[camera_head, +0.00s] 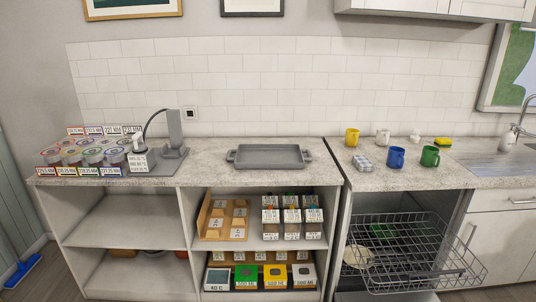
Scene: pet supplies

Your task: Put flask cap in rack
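Neither of my grippers is in view. A wire rack (425,262) is pulled out of an open dishwasher-like bay at the lower right. A pale round item (357,255) and a green item (383,230) show through or in it; their exact level is unclear. I cannot identify a flask cap for certain. A small white object (416,135) stands on the right counter behind the mugs, too small to tell what it is.
A grey tray (269,165) lies on the middle counter. Left are labelled round containers (92,155) and a grey stand (174,135) with a black cable. Right are yellow (352,137), white, blue (395,158) and green mugs (430,156). Shelves below hold labelled boxes (246,277).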

